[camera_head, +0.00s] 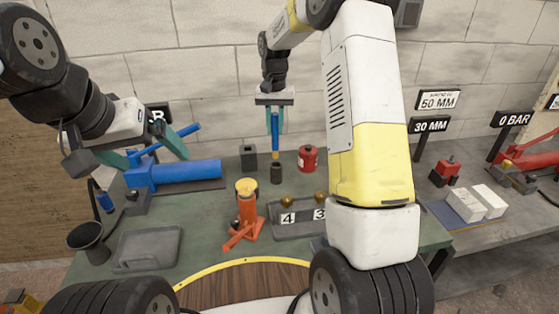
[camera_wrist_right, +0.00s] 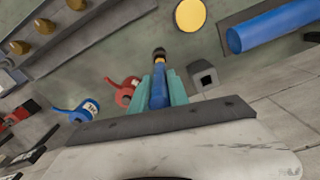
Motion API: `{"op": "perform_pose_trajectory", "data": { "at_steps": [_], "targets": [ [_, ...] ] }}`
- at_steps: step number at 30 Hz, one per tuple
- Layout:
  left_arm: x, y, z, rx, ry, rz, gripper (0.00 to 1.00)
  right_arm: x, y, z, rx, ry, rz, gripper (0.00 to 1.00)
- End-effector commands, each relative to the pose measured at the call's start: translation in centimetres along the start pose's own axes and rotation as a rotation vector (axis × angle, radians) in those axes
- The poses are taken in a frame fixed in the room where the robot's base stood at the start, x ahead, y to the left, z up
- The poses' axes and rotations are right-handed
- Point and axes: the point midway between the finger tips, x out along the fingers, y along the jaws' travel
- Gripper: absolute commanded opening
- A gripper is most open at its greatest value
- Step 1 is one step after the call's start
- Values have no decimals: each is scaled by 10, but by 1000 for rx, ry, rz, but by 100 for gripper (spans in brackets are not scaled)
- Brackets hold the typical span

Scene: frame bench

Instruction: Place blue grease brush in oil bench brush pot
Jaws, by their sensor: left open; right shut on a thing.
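The blue grease brush (camera_head: 275,123) hangs upright, held between the teal fingers of my right gripper (camera_head: 274,130). In the right wrist view the brush (camera_wrist_right: 159,90) shows its blue handle, a yellowish band and a dark tip. My left gripper (camera_head: 158,162) is open and empty near the blue cylinder.
An orange jack (camera_head: 246,212) and a tray (camera_head: 290,226) with number tags are nearer.

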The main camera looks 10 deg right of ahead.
Motion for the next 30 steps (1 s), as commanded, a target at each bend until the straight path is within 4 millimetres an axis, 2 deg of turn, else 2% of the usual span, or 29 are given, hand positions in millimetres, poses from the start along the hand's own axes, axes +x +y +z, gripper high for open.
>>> {"op": "perform_pose_trajectory", "data": {
  "at_steps": [9, 16, 21, 30],
  "targets": [
    [0, 0, 0, 0, 0, 0, 95, 55, -1, -1, 4, -4, 2, 0],
    [0, 0, 0, 0, 0, 0, 95, 73, -1, -1, 4, -2, 1, 0],
    [0, 0, 0, 0, 0, 0, 95, 98, -1, 0, 4, -5, 1, 0],
    [0, 0, 0, 0, 0, 0, 95, 102, -1, -2, 4, 0, 0, 0]
  ]
}}
